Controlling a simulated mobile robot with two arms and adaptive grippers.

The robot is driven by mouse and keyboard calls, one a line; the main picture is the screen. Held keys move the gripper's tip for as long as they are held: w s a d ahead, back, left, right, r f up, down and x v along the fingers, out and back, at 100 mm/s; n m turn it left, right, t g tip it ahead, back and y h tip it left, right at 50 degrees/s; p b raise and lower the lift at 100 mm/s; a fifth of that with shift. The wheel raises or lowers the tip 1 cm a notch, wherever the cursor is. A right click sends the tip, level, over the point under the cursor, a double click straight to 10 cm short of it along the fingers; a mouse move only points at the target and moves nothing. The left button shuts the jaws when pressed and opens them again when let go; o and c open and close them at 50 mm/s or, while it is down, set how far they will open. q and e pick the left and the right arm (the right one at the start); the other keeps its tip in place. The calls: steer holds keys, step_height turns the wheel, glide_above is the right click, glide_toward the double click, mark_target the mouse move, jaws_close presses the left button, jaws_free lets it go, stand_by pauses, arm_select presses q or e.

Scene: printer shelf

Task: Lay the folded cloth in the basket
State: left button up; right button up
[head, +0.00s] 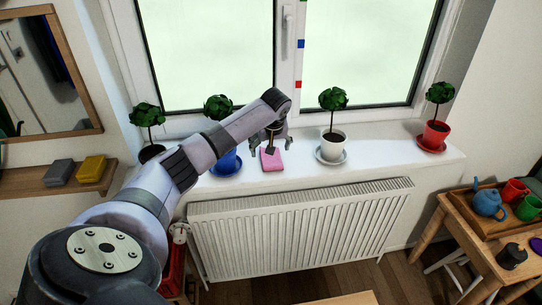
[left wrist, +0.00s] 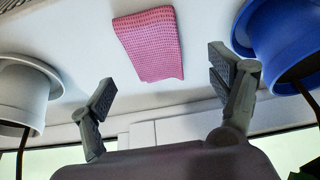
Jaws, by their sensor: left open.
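The folded pink cloth (head: 271,158) lies on the white windowsill, between the blue pot and the white pot. It shows in the left wrist view (left wrist: 148,45) as a flat waffle-textured rectangle. My left gripper (head: 271,146) is over the sill at the cloth, with its fingers spread. In the left wrist view the open left gripper (left wrist: 162,84) has a finger on each side below the cloth, with nothing between the pads. No basket can be clearly made out; a red object (head: 172,272) at the lower left is partly hidden by my arm. My right gripper is not in view.
A blue pot (head: 228,163) and a white pot (head: 332,147) flank the cloth. A red pot (head: 434,136) stands at the sill's right end. A radiator (head: 300,232) is below.

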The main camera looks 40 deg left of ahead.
mark_target(271, 157)
arm_select(q)
steer(key=shift+w+p+x, duration=0.2)
steer(key=shift+p+x, duration=0.1)
steer(key=shift+x, duration=1.15)
steer(key=shift+w+p+x, duration=0.15)
steer(key=shift+p+x, duration=0.15)
steer(key=shift+x, duration=1.1)
steer(key=shift+d, duration=0.1)
steer(key=shift+r, duration=0.1)
steer(key=c, duration=0.8)
